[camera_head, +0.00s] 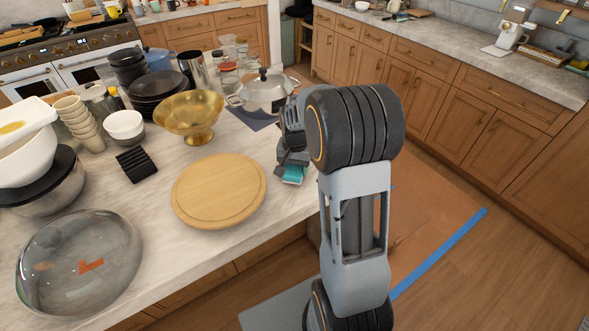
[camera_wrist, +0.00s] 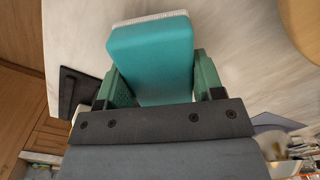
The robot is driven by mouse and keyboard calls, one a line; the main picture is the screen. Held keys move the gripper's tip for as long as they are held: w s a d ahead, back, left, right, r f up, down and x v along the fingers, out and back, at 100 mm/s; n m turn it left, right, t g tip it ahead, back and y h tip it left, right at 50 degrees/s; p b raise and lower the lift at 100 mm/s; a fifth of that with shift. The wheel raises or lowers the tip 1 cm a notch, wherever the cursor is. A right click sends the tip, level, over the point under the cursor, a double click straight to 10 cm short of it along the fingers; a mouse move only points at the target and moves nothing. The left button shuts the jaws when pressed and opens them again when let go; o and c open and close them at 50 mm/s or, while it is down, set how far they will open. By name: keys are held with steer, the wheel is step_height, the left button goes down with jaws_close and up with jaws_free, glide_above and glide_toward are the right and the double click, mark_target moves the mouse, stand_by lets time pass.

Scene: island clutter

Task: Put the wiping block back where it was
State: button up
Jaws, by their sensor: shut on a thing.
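The wiping block is a teal block with a pale layer along one edge. It shows large in the wrist view (camera_wrist: 152,62) and small in the head view (camera_head: 292,175), at the island's right edge. My gripper (camera_head: 291,160) is shut on it, with a green finger on either side of the block in the wrist view (camera_wrist: 160,78). The block is at or just above the marble top; I cannot tell whether it touches. Its underside is hidden.
A round wooden board (camera_head: 218,190) lies just left of my gripper. A lidded pot (camera_head: 264,93) and a gold bowl (camera_head: 189,115) stand behind. A clear dome (camera_head: 78,262) is at front left. A dark flat piece (camera_wrist: 76,92) lies near the counter edge.

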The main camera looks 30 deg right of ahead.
mark_target(295, 166)
steer(key=shift+f, duration=0.55)
steer(key=shift+f, duration=0.15)
steer(key=shift+f, duration=0.1)
steer(key=o, duration=0.9)
step_height(295, 166, up, 12)
steer(key=s+a+n+t, duration=0.2)
steer(key=s+a+n, duration=0.2)
steer(key=s, duration=0.4)
steer(key=s+a+r+n+t, duration=0.1)
steer(key=s+a+n+t, duration=0.1)
steer(key=s+a, duration=0.3)
steer(key=s+n, duration=0.1)
steer(key=s, duration=0.2)
steer(key=shift+a+n, duration=0.25)
steer(key=shift+n, duration=0.15)
